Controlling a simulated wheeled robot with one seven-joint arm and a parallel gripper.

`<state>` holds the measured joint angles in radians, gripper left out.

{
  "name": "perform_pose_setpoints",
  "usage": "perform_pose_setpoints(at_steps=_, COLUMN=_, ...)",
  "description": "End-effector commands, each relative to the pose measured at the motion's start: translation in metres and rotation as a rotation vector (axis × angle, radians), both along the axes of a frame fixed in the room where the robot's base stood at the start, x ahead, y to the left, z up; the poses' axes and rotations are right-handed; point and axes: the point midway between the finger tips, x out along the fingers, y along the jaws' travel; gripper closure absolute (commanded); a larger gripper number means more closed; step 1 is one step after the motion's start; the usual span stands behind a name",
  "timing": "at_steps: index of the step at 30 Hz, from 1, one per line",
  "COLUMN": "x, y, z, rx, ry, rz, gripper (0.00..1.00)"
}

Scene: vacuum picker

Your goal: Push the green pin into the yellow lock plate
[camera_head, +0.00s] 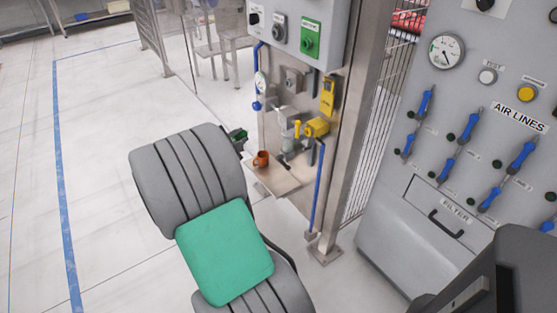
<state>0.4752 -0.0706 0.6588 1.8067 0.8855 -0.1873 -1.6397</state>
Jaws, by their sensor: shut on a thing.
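The yellow lock plate (327,95) stands upright on the right side of the metal panel, below the grey control box, with dark marks on its face. I cannot make out the green pin. A small dark green piece shows at the right edge of my ribbed grey arm link, with a pale part just below it; I cannot tell what they are. My arm stretches up from the bottom, left of the panel. I cannot make out my gripper's jaws, which my arm seems to hide.
A yellow valve-like fitting (316,127) sits below the plate. An orange mug (261,158) stands on a small shelf (283,184). A blue pipe (318,190) and steel post stand at right, before a grey air-line cabinet (390,220). The left floor is clear.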

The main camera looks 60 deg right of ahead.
Motion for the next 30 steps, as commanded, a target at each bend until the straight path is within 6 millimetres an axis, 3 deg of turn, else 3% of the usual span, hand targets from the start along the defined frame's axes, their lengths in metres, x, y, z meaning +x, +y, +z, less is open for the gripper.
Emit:
perform_pose_setpoints(at_steps=1, x=-0.024, y=-0.023, z=-0.024, rx=0.002, ry=-0.001, rz=-0.069, gripper=1.0)
perform_pose_setpoints(at_steps=3, x=-0.052, y=-0.046, z=-0.035, rx=0.004, ry=-0.003, rz=-0.143, gripper=1.0)
perform_pose_setpoints(at_steps=6, x=-0.081, y=-0.067, z=-0.046, rx=0.006, ry=-0.005, rz=-0.219, gripper=1.0)
perform_pose_setpoints(at_steps=9, x=-0.098, y=-0.078, z=-0.049, rx=0.007, ry=-0.008, rz=-0.259, gripper=1.0)
perform_pose_setpoints(at_steps=30, x=-0.127, y=-0.13, z=-0.047, rx=0.008, ry=-0.008, rz=-0.268, gripper=1.0)
